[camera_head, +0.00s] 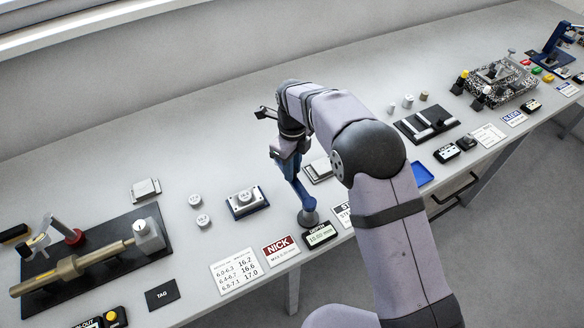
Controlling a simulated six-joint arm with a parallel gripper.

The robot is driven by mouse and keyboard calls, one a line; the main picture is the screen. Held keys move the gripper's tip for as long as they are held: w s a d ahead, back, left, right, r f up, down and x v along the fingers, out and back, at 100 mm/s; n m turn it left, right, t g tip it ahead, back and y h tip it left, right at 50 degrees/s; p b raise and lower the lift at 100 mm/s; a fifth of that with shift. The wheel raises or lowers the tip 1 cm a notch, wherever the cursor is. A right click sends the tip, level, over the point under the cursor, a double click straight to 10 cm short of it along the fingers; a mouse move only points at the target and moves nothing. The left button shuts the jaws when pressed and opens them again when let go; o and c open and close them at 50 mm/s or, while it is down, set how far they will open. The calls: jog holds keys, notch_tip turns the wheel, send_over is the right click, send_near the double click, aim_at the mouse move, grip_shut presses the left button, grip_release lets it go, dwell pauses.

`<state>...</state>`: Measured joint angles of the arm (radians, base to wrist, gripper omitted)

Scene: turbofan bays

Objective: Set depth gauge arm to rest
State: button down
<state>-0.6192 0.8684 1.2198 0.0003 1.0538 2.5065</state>
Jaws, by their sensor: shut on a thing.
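The depth gauge appears to be the blue piece (298,188) in the middle of the bench, with a round grey part (308,217) at its lower front end. My gripper (287,153) is at the top of this blue piece, pointing down, and is shut on it. The jaws are small and dark here, so the exact contact is hard to see. The blue piece slants down from the jaws toward the front edge. A small digital readout (320,236) stands just in front of the grey part. My arm hides some of the bench right of the gauge.
A brass cylinder fixture (75,268) is at far left. A black tray (426,124) and a speckled fixture (499,82) stand right. The bench behind is clear.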

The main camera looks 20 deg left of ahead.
jog(key=c, duration=1.6)
grip_release()
jog(key=shift+o, duration=0.2)
jog(key=shift+r+b, duration=1.25)
jog(key=shift+r, duration=2.45)
jog(key=shift+d, duration=0.55)
jog(key=s+d+n, duration=0.2)
jog(key=d+n, duration=0.5)
jog(key=d, duration=0.4)
jog(key=s+d+f+n, duration=0.2)
jog(key=s+d+n, duration=0.5)
jog(key=s+d, duration=0.2)
jog(key=s+d+f+n, duration=0.3)
jog(key=s+d+n, duration=0.4)
jog(key=s+d, duration=0.2)
jog(key=shift+s+d+n, duration=0.3)
jog(key=shift+s+d, duration=0.1)
jog(key=shift+s, duration=0.2)
